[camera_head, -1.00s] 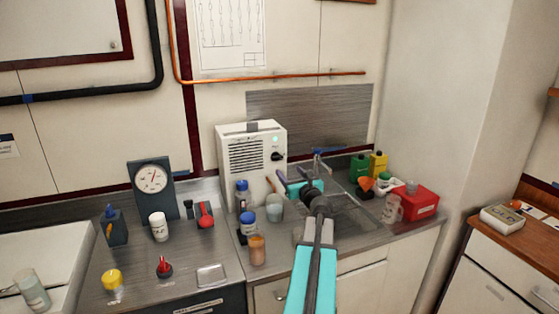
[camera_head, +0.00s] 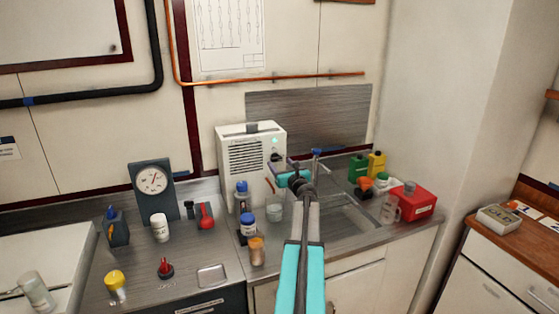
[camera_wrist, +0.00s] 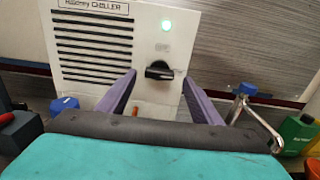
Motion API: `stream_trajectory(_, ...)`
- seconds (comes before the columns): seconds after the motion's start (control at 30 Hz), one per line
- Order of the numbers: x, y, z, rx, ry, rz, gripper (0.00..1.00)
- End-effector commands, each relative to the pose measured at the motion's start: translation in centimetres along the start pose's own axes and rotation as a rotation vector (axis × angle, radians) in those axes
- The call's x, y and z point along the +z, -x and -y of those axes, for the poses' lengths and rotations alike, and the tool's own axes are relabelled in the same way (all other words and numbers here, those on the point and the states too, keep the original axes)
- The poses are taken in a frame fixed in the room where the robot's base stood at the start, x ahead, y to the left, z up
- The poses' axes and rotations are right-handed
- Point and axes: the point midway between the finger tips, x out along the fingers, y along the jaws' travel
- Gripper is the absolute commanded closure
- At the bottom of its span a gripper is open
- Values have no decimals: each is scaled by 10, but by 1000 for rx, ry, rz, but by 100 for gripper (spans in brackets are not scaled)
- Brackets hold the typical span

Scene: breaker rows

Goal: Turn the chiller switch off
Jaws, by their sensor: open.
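The chiller (camera_head: 248,152) is a white box with a vent grille, standing on the counter against the wall. In the wrist view its panel (camera_wrist: 82,75) reads "CHILLER". The switch also shows in the head view (camera_head: 275,157). My gripper (camera_wrist: 156,82) is open, its purple fingers on either side of the switch in the picture. I cannot tell whether either finger touches it. In the head view my gripper (camera_head: 281,166) is just in front of the chiller's right side.
A sink (camera_head: 345,222) with a blue-topped tap (camera_head: 316,153) lies to the right. Bottles and a red box (camera_head: 411,201) stand beyond it. A blue-capped jar (camera_head: 248,224), a beaker (camera_head: 275,210) and an orange-brown jar (camera_head: 257,250) stand below the chiller.

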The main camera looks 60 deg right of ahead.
Motion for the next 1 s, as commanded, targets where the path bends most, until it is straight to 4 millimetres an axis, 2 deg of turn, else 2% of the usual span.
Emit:
stream_trajectory(0.1, 1, -13, 0, 2, 0, 0, 41)
stream_trajectory(0.3, 1, -26, 0, 1, -1, 1, 41)
stream_trajectory(0.77, 0, -30, -1, 2, 0, 0, 41)
stream_trajectory(1.0, 0, -30, -2, 2, 0, 0, 79)
